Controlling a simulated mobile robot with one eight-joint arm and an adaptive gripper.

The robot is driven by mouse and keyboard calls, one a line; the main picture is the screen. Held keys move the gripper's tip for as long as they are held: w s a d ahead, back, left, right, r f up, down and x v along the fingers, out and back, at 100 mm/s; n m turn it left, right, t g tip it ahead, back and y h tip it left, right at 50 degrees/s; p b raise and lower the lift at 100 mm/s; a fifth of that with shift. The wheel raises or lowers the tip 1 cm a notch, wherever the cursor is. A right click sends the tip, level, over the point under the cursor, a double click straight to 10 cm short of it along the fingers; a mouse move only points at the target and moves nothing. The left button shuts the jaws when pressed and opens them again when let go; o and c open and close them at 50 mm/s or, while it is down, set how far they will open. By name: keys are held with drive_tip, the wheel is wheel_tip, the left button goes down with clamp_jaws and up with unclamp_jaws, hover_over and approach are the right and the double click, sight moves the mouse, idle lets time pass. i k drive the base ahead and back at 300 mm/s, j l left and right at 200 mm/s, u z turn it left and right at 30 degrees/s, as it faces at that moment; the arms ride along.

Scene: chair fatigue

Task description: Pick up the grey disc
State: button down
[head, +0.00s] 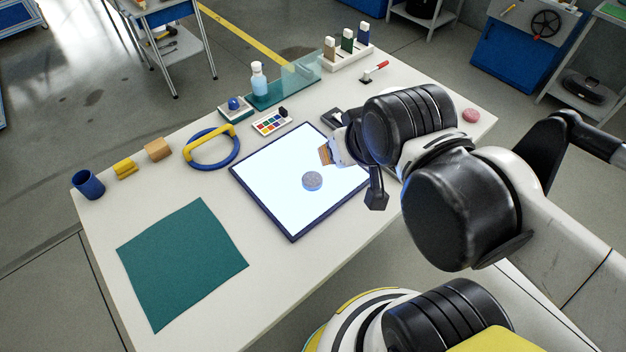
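The grey disc (312,181) lies flat on a bright white panel (285,165) with a dark frame, near the middle of the table. My gripper (326,155) is above and to the right of the disc in the picture, apart from it. Its end shows only in part, with a small brown-orange piece at the tip. The arm hides the rest of it, and whether the fingers are open or shut is not clear. The right side of the panel is partly hidden by my arm.
A green cloth (182,262) lies at the front left. A blue and yellow ring (211,148), a wooden block (158,149) and a blue cup (88,184) stand at the left edge. A paint set (271,122) and a bottle (258,80) are behind the panel. A pink disc (471,115) lies at right.

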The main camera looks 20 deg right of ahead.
sight(311, 181)
drive_tip(key=k+j+z, duration=0.45)
drive_tip(key=j, duration=0.3)
drive_tip(key=k+j+z, duration=0.45)
drive_tip(key=k, duration=0.25)
drive_tip(key=j+z, duration=0.15)
drive_tip(key=j, duration=0.25)
drive_tip(key=k+j+z, duration=0.2)
drive_tip(key=j, duration=0.25)
drive_tip(key=j+z, duration=0.15)
drive_tip(key=j, duration=0.25)
drive_tip(key=j+z, duration=0.15)
drive_tip(key=j, duration=0.25)
drive_tip(key=k+j+z, duration=0.2)
drive_tip(key=j, duration=0.2)
